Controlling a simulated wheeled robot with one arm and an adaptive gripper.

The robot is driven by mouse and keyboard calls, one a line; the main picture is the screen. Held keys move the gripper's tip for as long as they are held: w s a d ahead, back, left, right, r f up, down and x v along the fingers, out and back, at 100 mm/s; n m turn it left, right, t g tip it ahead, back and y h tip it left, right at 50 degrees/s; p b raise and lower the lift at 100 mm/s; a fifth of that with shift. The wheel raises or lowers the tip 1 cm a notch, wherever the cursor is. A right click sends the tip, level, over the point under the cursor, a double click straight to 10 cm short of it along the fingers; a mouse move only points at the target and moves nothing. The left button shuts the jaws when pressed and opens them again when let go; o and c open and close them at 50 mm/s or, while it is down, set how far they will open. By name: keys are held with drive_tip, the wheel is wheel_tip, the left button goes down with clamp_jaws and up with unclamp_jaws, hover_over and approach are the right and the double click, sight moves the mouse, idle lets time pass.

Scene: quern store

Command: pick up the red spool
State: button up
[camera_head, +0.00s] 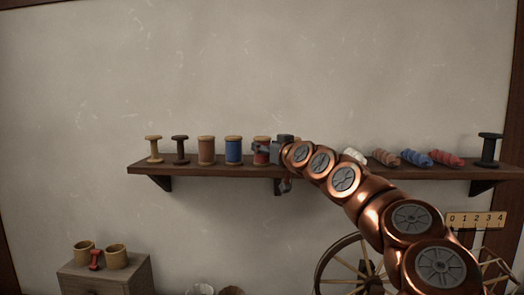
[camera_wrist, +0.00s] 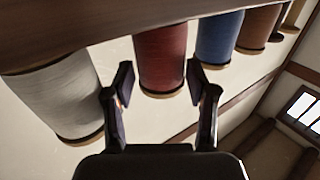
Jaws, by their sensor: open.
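The red spool (camera_head: 261,158), wound with red thread on wooden ends, stands on the wall shelf (camera_head: 200,170), partly hidden by my gripper (camera_head: 268,151) in the head view. In the wrist view, the red spool (camera_wrist: 162,60) shows ahead between the two fingers of my gripper (camera_wrist: 160,75). The fingers are apart, one on each side of it in the picture, and nothing is held. I cannot tell how far the fingertips reach along its sides.
A blue spool (camera_wrist: 218,42) and a grey-white spool (camera_wrist: 62,100) flank the red one. Brown and bare spools (camera_head: 206,150) stand farther left. Yarn rolls (camera_head: 415,158) lie at right. A small red dumbbell-shaped piece (camera_head: 95,260) sits between two cups on a box (camera_head: 120,275).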

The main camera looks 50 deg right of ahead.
drive_tip(key=p+x, duration=0.1)
drive_tip(key=x, duration=0.2)
drive_tip(key=shift+w+r, duration=0.1)
drive_tip(key=shift+w, duration=0.2)
drive_tip(key=shift+w+d+p, duration=0.3)
drive_tip(key=shift+w, duration=0.35)
clamp_jaws()
